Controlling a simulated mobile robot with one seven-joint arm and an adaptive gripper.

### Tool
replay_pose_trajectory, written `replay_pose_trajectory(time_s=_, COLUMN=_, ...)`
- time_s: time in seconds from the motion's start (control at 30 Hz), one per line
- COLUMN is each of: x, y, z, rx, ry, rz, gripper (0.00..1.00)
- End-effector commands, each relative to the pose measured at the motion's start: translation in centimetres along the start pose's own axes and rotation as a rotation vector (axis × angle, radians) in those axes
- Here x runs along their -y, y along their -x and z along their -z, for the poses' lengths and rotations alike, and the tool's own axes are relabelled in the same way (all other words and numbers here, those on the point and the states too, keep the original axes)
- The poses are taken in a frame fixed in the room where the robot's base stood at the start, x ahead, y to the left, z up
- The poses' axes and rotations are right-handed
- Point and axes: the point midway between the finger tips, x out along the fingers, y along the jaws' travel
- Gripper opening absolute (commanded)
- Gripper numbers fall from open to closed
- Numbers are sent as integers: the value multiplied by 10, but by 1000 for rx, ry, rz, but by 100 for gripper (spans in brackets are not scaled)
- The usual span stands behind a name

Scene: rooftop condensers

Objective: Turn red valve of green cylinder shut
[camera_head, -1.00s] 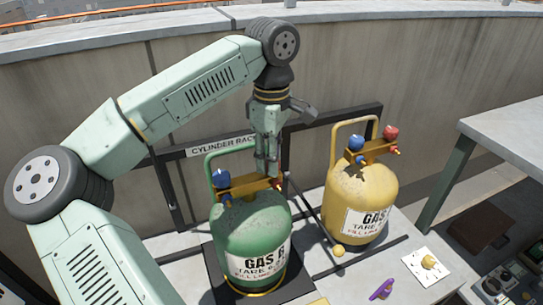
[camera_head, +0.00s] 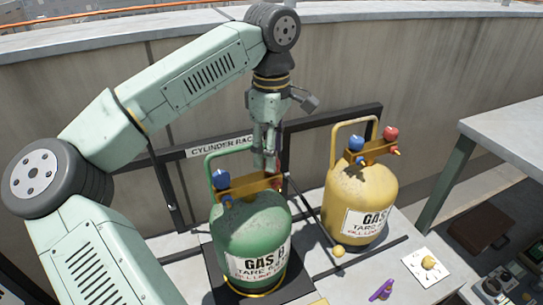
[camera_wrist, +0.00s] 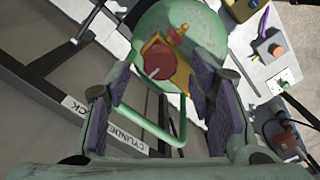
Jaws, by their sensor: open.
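The green cylinder (camera_head: 250,229) stands upright on a dark pad, with a brass manifold (camera_head: 243,186) on top. Its blue valve (camera_head: 221,178) is at the left end. Its red valve shows in the wrist view (camera_wrist: 158,61), between and beyond the fingertips; in the head view it is mostly hidden behind my fingers. My gripper (camera_head: 265,161) points down above the right end of the manifold. In the wrist view my gripper (camera_wrist: 160,82) is open, with a purple-padded finger on each side and nothing held.
A yellow cylinder (camera_head: 358,203) with its own blue (camera_head: 356,143) and red (camera_head: 391,133) valves stands to the right. The rack frame (camera_head: 330,117) is behind. A purple item (camera_head: 382,290) and a plate with a yellow knob (camera_head: 428,264) lie at the front right.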

Motion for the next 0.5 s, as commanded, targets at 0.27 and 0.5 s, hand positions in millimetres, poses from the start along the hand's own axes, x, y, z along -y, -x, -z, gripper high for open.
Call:
replay_pose_trajectory(time_s=0.27, x=-1, y=61, z=0, rx=-2, ry=1, rz=-3, gripper=49)
replay_pose_trajectory(time_s=0.5, x=0, y=92, z=0, rx=-2, ry=2, rz=-1, gripper=49)
